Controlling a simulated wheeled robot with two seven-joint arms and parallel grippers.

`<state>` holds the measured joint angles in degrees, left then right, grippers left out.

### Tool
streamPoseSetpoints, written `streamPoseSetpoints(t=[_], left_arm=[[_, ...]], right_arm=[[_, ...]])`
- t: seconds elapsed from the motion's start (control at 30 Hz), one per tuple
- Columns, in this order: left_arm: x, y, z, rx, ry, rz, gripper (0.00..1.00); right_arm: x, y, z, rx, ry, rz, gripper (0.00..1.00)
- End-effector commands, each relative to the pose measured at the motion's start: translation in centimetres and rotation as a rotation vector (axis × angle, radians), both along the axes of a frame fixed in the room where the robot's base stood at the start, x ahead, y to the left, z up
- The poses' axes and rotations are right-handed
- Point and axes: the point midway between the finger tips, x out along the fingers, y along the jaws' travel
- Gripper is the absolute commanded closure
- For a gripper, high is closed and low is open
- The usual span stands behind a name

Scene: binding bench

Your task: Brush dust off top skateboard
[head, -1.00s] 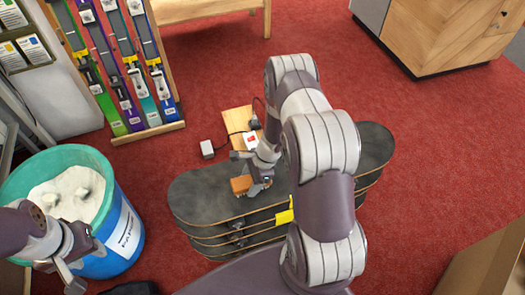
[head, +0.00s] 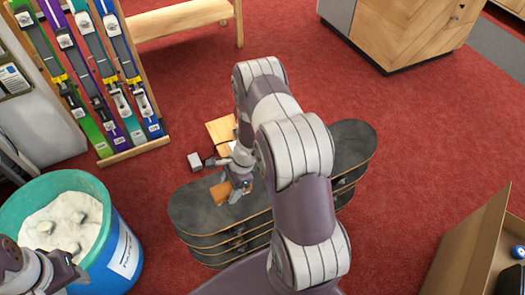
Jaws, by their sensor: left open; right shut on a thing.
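A stack of several dark skateboards (head: 192,207) stands on the red carpet in the middle of the head view. The top board is black with a grippy-looking surface, and my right arm covers its middle. My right gripper (head: 233,190) is over the left half of the top board, shut on a brown block-like brush (head: 220,193). The brush is at the board's surface; I cannot tell if it touches. My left gripper (head: 62,275) is open and empty at the lower left, beside the teal bucket. Any dust is too small to make out.
The teal bucket (head: 113,245) of white powder stands at the left. A rack of skis (head: 100,75) is at the upper left. An open cardboard box (head: 470,240) is at the lower right.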

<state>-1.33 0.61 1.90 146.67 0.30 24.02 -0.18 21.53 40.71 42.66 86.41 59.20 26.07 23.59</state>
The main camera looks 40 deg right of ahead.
Motion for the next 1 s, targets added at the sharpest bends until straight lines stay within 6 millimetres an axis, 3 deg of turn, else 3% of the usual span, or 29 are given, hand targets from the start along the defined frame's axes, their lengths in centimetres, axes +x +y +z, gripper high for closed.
streamPoseSetpoints(t=[0.4, 1.0], left_arm=[[0.0, 0.0, 3.6, 0.000, 0.000, 0.000, 0.57], [0.0, 0.0, 3.6, 0.000, 0.000, 0.000, 0.57]], right_arm=[[0.1, -0.2, 4.0, 0.000, -0.001, 0.007, 0.69], [0.1, -0.3, 4.1, 0.000, -0.001, 0.008, 0.69]])
